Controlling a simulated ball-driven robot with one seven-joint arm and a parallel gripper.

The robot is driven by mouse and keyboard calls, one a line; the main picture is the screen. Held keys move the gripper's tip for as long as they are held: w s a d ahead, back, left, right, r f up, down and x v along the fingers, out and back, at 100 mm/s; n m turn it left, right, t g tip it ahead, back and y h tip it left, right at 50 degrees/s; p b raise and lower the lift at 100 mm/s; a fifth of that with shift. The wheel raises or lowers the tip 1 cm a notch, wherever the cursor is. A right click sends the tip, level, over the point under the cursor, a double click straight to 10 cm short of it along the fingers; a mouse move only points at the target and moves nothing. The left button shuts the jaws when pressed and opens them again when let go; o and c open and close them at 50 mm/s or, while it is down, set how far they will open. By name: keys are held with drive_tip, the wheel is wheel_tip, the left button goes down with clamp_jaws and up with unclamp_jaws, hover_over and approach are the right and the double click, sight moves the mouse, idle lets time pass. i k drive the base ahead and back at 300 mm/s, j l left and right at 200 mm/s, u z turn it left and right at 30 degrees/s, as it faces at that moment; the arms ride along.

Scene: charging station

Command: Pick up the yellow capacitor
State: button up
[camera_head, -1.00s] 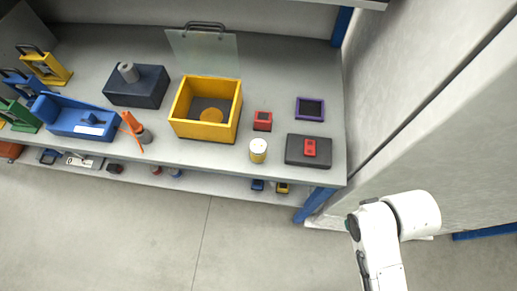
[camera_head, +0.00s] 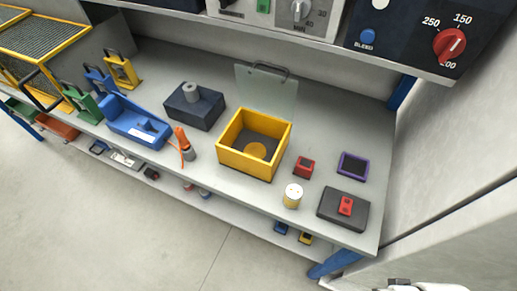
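A small upright cylinder with a white top and pale yellow sides (camera_head: 292,197) looks like the yellow capacitor. It stands on the grey bench near the front edge, between the yellow open box (camera_head: 236,160) and the dark pad (camera_head: 331,213). Nothing touches it. My gripper is out of view; only a white piece of my arm shows at the bottom right edge.
A red block (camera_head: 304,167) and a purple-framed square (camera_head: 353,166) lie behind the cylinder. A red device (camera_head: 346,205) rests on the dark pad. An orange-handled tool (camera_head: 184,146) and blue bin (camera_head: 137,122) are left. An instrument shelf (camera_head: 300,32) overhangs the back.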

sight(293, 195)
drive_tip(key=i+l+u, duration=0.1)
drive_tip(key=u, duration=0.25)
drive_tip(key=i+l+u, duration=0.15)
drive_tip(key=u, duration=0.2)
drive_tip(key=i+l+u, duration=0.2)
drive_tip(key=u, duration=0.15)
